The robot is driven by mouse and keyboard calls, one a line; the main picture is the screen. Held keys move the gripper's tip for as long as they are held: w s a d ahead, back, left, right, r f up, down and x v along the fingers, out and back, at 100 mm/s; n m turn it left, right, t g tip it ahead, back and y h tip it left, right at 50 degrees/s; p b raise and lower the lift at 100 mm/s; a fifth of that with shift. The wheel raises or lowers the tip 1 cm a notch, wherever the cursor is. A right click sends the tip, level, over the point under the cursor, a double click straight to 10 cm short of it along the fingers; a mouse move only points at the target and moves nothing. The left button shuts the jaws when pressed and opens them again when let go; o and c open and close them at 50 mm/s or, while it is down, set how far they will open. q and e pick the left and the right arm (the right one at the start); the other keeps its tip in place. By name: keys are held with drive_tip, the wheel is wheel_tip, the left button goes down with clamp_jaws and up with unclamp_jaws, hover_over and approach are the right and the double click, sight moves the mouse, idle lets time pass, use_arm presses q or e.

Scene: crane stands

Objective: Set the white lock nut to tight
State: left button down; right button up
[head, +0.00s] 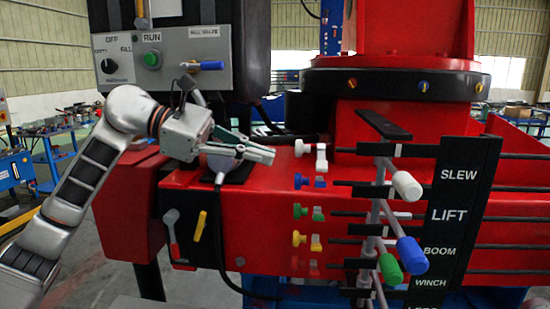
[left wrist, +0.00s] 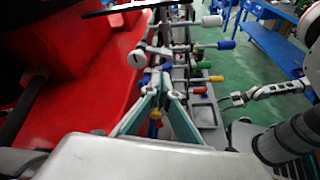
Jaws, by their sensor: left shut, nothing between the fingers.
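The white lock nut (head: 301,148) is a small winged knob on the red crane body in the head view, at the top of a column of coloured knobs. A white fitting (head: 321,158) sits just right of it. A white knob (left wrist: 138,59) also shows ahead of my fingers in the left wrist view. My left gripper (head: 270,155) is shut and empty, its fingertips left of the white nut and apart from it. What seems to be my right gripper (left wrist: 238,99) is small at the right of the left wrist view; its fingers are unclear.
Blue (head: 299,181), green, yellow and red knobs sit below the white one. Long-handled levers, including a white-tipped one (head: 407,186), stand right of them by the black label board (head: 461,215). A grey control box (head: 166,60) is above my left gripper.

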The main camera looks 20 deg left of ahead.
sight(321, 161)
use_arm(q)
drive_tip(key=x, duration=0.8)
drive_tip(key=shift+d+p, duration=0.3)
drive_tip(key=shift+p, duration=0.1)
drive_tip(key=shift+f, duration=0.1)
